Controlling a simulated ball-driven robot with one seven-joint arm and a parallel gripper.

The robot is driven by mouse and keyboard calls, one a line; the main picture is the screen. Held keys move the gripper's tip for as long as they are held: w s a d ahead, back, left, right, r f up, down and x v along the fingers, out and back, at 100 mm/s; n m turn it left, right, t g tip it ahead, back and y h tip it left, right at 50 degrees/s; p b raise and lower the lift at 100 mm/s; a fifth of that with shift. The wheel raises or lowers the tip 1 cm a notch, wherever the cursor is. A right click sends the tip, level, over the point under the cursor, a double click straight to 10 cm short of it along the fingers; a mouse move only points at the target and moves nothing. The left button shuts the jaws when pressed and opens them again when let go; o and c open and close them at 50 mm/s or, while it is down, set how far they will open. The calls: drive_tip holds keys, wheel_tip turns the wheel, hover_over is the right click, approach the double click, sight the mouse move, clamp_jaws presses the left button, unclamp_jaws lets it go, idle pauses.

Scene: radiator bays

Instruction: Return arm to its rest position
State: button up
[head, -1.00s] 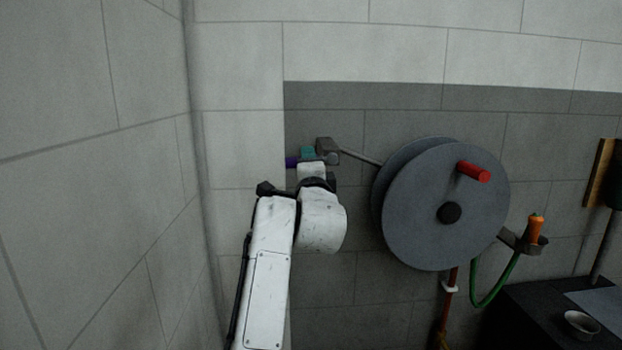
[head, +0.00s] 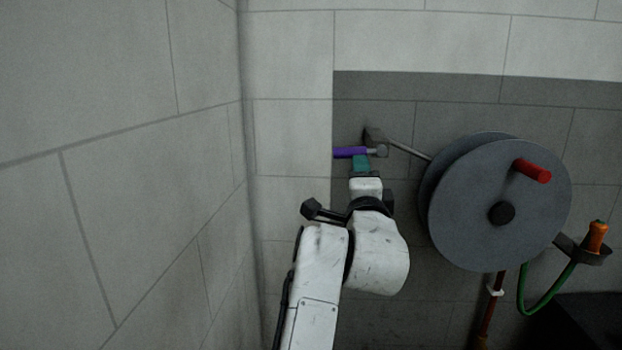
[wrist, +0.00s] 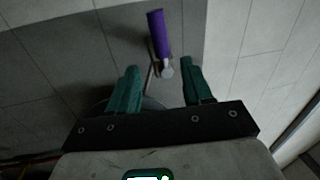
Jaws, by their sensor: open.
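My gripper (head: 361,160) is open, with teal fingers, at the end of my white arm in the head view. The arm is still extended up toward the wall. The fingers are just below a purple lever handle (head: 349,152), which points left from a grey fitting. In the wrist view my gripper (wrist: 159,68) shows two spread fingers with nothing clamped between them. The purple handle (wrist: 158,35) lies beyond and between the fingertips in that picture. I cannot tell how wide the gap to it is.
A large grey reel (head: 510,205) with a red knob (head: 532,171) stands close to the right of my arm. An orange-handled item (head: 596,237) sits in a holder (head: 584,253) beside a green hose. A block wall (head: 120,200) is on the left.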

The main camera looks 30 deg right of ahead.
drive_tip(key=s+f+n+g+y, duration=0.2)
drive_tip(key=s+f+n, duration=0.25)
drive_tip(key=f, duration=0.45)
drive_tip(key=s+f+n+g+y, duration=0.25)
drive_tip(key=f+n, duration=0.35)
drive_tip(key=f, duration=0.3)
drive_tip(key=s+f+n+g+y, duration=0.2)
drive_tip(key=s+f+n, duration=0.25)
drive_tip(key=f, duration=0.55)
drive_tip(key=s+a+f+n+g+y, duration=0.2)
drive_tip(key=s+a+f+n+g, duration=0.25)
drive_tip(key=s+f, duration=0.75)
drive_tip(key=s+a+f+n+g+y, duration=0.2)
drive_tip(key=s+a+f+n+g, duration=0.45)
drive_tip(key=s, duration=0.95)
wheel_tip(320, 180, up, 21)
drive_tip(key=w+d+m+t+p, duration=0.1)
drive_tip(key=m+p, duration=0.1)
drive_tip(key=p, duration=2)
drive_tip(key=shift+m, duration=0.3)
